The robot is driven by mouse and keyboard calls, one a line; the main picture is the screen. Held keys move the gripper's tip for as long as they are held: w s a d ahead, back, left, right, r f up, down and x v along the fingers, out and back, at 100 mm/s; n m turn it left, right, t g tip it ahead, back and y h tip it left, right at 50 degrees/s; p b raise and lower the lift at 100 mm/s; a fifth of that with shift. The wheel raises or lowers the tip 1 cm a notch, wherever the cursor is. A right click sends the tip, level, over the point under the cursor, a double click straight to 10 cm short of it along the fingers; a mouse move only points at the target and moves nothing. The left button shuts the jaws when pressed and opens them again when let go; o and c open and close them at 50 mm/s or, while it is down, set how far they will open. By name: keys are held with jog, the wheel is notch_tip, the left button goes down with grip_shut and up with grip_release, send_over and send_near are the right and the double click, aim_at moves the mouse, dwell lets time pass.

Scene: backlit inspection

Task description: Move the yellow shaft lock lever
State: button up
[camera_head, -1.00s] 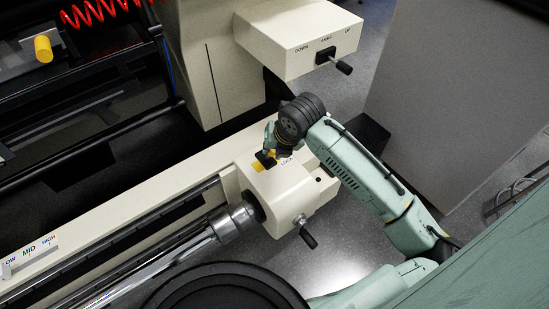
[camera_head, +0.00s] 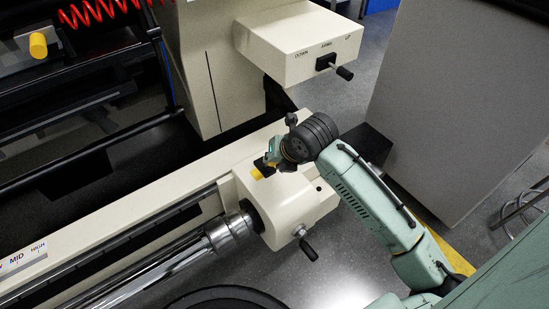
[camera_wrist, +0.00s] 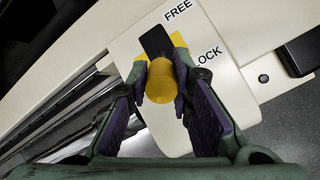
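The yellow shaft lock lever (camera_wrist: 161,82) has a round yellow knob, seen end-on in the wrist view. Behind it are a black part (camera_wrist: 156,41) and a yellow plate (camera_wrist: 178,40) on the cream housing, with the labels FREE above and LOCK to the right. My gripper (camera_wrist: 161,80) has one finger on each side of the knob, and both tips appear to touch it. In the head view my gripper (camera_head: 268,164) is over the housing top and hides the knob; part of the yellow plate (camera_head: 256,174) shows beside it.
A black-handled crank (camera_head: 306,243) sticks out of the housing front, near a metal shaft (camera_head: 231,227). A cream box (camera_head: 300,50) with another black lever (camera_head: 343,72) overhangs behind. A large grey panel (camera_head: 460,110) stands to the right.

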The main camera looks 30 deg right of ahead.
jog(key=shift+o, duration=1.3)
jog(key=shift+s+d, duration=0.1)
jog(key=shift+d+f, duration=0.1)
jog(key=shift+d, duration=0.05)
jog(key=shift+s, duration=0.1)
jog(key=v, duration=1.2)
jog(key=shift+w+a, duration=0.2)
jog(key=shift+a, duration=0.15)
